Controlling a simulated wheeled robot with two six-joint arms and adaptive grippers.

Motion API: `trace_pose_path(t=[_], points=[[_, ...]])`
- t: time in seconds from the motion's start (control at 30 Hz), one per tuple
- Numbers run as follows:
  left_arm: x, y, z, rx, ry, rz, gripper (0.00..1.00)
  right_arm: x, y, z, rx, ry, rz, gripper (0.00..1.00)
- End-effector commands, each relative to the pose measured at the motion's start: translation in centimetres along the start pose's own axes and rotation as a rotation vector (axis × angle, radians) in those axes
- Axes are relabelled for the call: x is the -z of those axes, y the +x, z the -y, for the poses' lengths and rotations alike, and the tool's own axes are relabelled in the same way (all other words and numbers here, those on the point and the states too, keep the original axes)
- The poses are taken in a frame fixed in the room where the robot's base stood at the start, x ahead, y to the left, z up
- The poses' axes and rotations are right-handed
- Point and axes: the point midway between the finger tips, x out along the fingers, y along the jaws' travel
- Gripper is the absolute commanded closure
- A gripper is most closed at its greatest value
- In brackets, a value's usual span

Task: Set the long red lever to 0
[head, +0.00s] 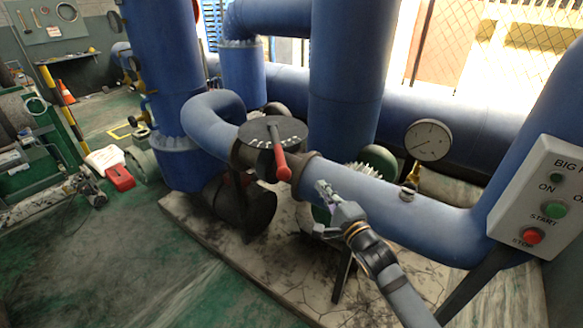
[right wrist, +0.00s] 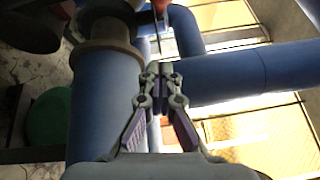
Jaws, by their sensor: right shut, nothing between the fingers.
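The long red lever (head: 280,158) sits on a round dark dial plate (head: 256,134) with white markings, on top of the blue pipe. Its handle end points toward me and slightly right, past the plate's rim. The dial's numbers are too small to read. My right gripper (head: 322,187) is shut and empty, to the right of and a little below the lever's handle end, apart from it. In the right wrist view the shut fingertips (right wrist: 159,68) are at the centre, and a red piece of the lever (right wrist: 161,12) shows at the top edge. My left gripper is not in view.
The blue pipe (head: 425,218) runs under my right gripper. A pressure gauge (head: 428,140) stands on it, and a white control box (head: 548,200) with buttons is at the right. Thick vertical pipes (head: 345,80) stand behind. Open floor (head: 110,250) lies at the left.

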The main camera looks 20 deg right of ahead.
Motion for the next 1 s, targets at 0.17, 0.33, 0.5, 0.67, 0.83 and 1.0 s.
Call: trace_pose_path(t=[0.17,0.33,0.5,0.67,0.83,1.0], points=[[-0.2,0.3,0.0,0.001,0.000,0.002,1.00,0.1,0.7,0.0,0.003,0.000,-0.003,1.00],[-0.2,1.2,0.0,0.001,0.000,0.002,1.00,0.1,3.5,-0.1,0.005,0.003,-0.002,1.00],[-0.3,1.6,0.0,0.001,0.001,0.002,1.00,0.1,7.3,-0.1,0.002,0.003,-0.001,1.00],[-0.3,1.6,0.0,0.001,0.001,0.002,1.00,-0.2,10.4,0.0,0.002,0.003,0.000,1.00],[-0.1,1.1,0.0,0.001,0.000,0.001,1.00,-2.8,10.8,0.0,0.000,0.002,-0.001,1.00],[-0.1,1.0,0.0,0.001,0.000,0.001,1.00,-3.8,11.0,-0.1,-0.001,-0.001,-0.002,1.00]])
